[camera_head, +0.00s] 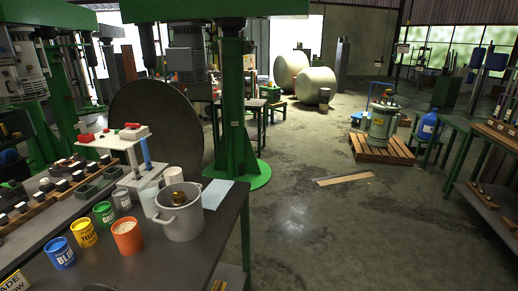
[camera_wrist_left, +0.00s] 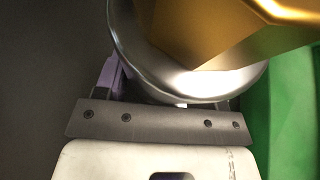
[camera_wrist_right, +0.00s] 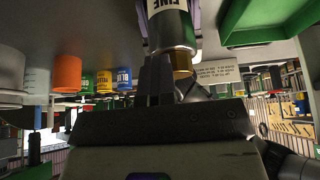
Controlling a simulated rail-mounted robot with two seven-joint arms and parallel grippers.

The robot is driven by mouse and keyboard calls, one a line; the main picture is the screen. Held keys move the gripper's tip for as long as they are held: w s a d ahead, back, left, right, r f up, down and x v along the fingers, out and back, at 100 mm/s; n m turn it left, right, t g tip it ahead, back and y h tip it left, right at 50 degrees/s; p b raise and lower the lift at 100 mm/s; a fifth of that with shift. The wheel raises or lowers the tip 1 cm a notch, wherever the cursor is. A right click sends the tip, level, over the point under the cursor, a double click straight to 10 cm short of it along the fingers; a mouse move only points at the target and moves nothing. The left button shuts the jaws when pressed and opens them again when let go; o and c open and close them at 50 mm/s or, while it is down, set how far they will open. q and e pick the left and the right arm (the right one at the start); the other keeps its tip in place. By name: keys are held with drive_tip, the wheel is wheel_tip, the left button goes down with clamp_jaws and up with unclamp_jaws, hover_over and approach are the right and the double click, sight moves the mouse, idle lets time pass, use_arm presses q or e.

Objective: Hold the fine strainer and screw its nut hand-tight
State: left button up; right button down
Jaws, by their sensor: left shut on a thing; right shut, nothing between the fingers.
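In the left wrist view the fine strainer (camera_wrist_left: 140,62) is a shiny metal cylinder with a golden hexagonal nut (camera_wrist_left: 215,25) at its end. My left gripper (camera_wrist_left: 178,88) is shut on the strainer, its purple fingers at the sides. In the right wrist view, which is upside down, the strainer (camera_wrist_right: 170,30) shows the label "FINE", and the brass nut (camera_wrist_right: 182,65) is at its end. My right gripper (camera_wrist_right: 157,65) is shut and empty, its fingertips right beside the nut; I cannot tell whether they touch. Neither gripper is seen in the head view.
In the head view, a grey pot (camera_head: 180,218) with a brass part in it stands near the bench's edge, beside an orange cup (camera_head: 127,238), a blue cup (camera_head: 60,255) and other cups. The right wrist view shows a green tray (camera_wrist_right: 262,25) and a printed plate (camera_wrist_right: 217,70).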

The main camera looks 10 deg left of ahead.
drive_tip(key=shift+s+a+f, duration=0.1)
drive_tip(key=shift+s+f, duration=0.05)
drive_tip(key=shift+s, duration=0.6)
drive_tip(key=shift+s+f, duration=0.15)
drive_tip(key=shift+s, duration=0.75)
drive_tip(key=shift+d, duration=0.4)
wheel_tip(320, 180, up, 6)
drive_tip(key=shift+r, duration=0.2)
idle(0.5)
